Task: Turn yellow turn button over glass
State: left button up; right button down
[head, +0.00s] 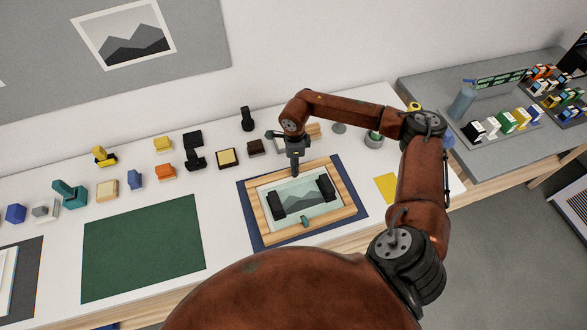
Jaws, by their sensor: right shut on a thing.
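A wooden frame (258,227) lies on a dark blue mat (254,241), with a glass pane over a grey-green landscape picture (300,194) inside it. A teal turn button (305,221) sits on the frame's near edge. Two black blocks (279,206) (326,187) stand on the left and right of the pane. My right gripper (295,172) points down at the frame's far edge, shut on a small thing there. No yellow turn button shows; the fingers cover that spot, so its angle is hidden. My left gripper is not in view.
A green mat (143,247) lies clear to the left. Several small coloured blocks and a black clamp-like part (194,152) stand behind it. A yellow sheet (386,188) lies to the right of the frame, beside my right arm. A grey table (500,95) with small items stands further right.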

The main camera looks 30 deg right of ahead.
jog(key=shift+n+b, duration=1.05)
jog(key=shift+n, duration=0.35)
jog(key=shift+d, duration=0.1)
jog(key=c, duration=1.6)
grip_release()
jog(key=shift+r, duration=0.3)
notch_tip(320, 180, up, 12)
jog(key=shift+f, duration=0.25)
jog(key=shift+r, duration=0.1)
